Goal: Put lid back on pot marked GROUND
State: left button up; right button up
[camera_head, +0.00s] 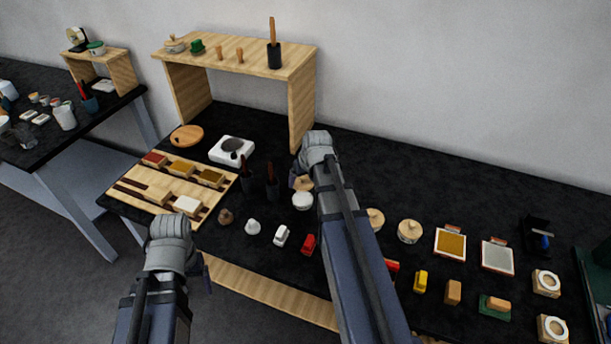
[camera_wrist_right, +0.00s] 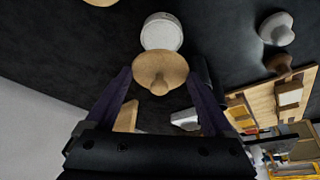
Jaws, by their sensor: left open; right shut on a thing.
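A round wooden lid with a knob (camera_wrist_right: 161,72) is held between the fingers of my right gripper (camera_wrist_right: 160,84). In the head view the lid (camera_head: 304,185) shows just behind a small white pot (camera_head: 302,201). My right gripper (camera_head: 297,178) is partly hidden by its own arm there. The white pot also shows in the right wrist view (camera_wrist_right: 162,30), just beyond the lid, which overlaps its edge in the picture. No GROUND lettering is readable. My left gripper (camera_head: 206,272) is open, beside the table's front edge, mostly hidden by its wrist.
Two wood-lidded pots (camera_head: 410,231) stand right of my right arm. Dark holders with tools (camera_head: 271,182) stand left of the white pot.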

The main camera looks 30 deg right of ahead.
aim_at(302, 197)
jog(key=shift+f, duration=0.15)
notch_tip(302, 197, down, 6)
jog(key=b, duration=0.6)
jog(key=shift+f+b, duration=0.2)
jog(key=shift+b, duration=0.1)
dwell(1.6)
jog(key=o, duration=1)
jog(key=shift+o, duration=0.2)
jog(key=shift+r, duration=0.1)
jog(key=shift+r+p, duration=3.5)
jog(key=shift+p, duration=0.05)
